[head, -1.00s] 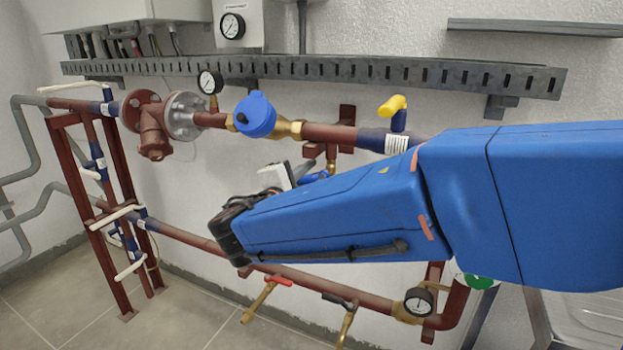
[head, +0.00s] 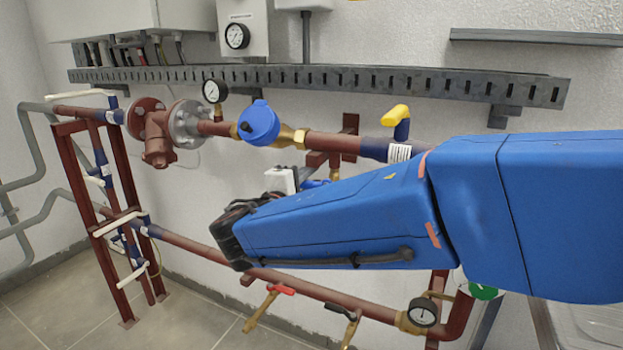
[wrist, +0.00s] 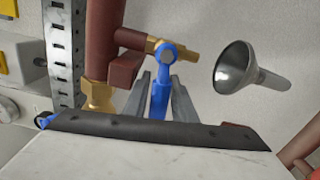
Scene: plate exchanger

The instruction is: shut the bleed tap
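The bleed tap (wrist: 178,50) shows in the wrist view as a small brass tap on a dark red stub pipe. Its blue lever (wrist: 159,95) points down the picture, toward my gripper. My gripper (wrist: 160,80) has one grey finger on each side of the lever. The fingers look apart, with narrow gaps to the lever, and I cannot make out firm contact. In the head view the blue lever (head: 313,184) shows partly above my arm, and my fingers are hidden.
A metal funnel (wrist: 237,67) sits right of the tap in the wrist view. A dark red pipe (wrist: 103,45) runs close on the left. In the head view, a yellow-handled valve (head: 399,118) and a blue-capped meter (head: 259,124) are on the upper pipe.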

